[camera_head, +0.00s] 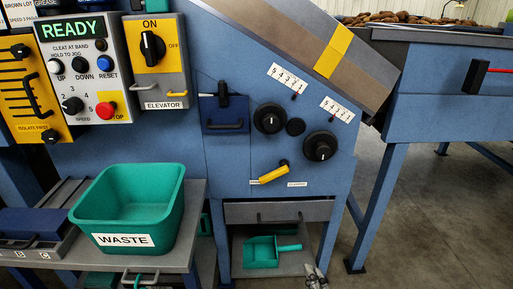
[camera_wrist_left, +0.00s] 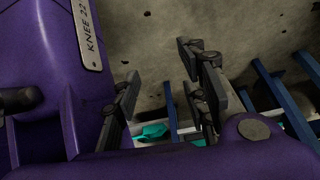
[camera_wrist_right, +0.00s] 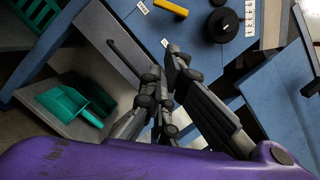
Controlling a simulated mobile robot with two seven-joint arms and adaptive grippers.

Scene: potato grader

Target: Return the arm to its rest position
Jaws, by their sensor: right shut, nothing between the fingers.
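My right gripper (camera_head: 316,279) shows at the bottom of the head view, in front of the blue grader's lower shelf and right of the green scoop (camera_head: 262,252). In the right wrist view its fingers (camera_wrist_right: 163,70) are together with nothing between them, in front of the grader's blue panel and drawer. My left gripper is not in the head view. In the left wrist view its fingers (camera_wrist_left: 160,68) stand wide apart and empty over the concrete floor. A purple body part of mine fills the left of that view.
A green WASTE bin (camera_head: 150,195) stands on a grey bench at left. The blue grader panel (camera_head: 225,165) carries black knobs and a yellow handle (camera_head: 272,174). A blue-legged table (camera_head: 440,65) stands at right. Open concrete floor (camera_head: 420,230) lies below it.

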